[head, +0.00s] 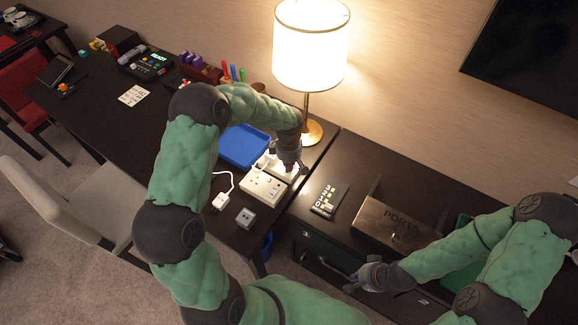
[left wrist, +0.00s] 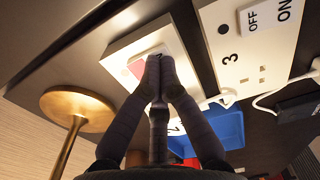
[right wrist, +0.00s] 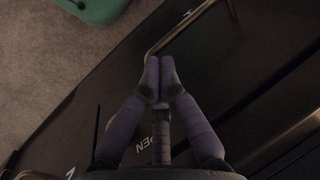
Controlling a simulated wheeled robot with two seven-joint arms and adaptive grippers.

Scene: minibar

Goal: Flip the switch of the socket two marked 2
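My left gripper (head: 289,166) has its fingers shut and empty. It is over a white socket panel (head: 274,167) at the back right of the desk, largely hidden by the gripper. In the left wrist view its fingertips (left wrist: 160,62) are at a white and pinkish switch (left wrist: 143,62) on a white panel (left wrist: 122,55). I cannot tell if they touch. A dark mark that may be a 2 shows partly behind the fingers. Another white panel (left wrist: 255,60) bears the number 3 and an OFF/ON switch (left wrist: 265,14). My right gripper (head: 367,277) is shut and empty near the drawer front.
A second white socket panel (head: 263,187), a plugged white adapter (head: 221,201) and a small grey socket box (head: 245,217) sit nearby. A blue tray (head: 243,146) and a lit lamp (head: 312,45) stand behind. A metal box (head: 395,222) is on the cabinet at right.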

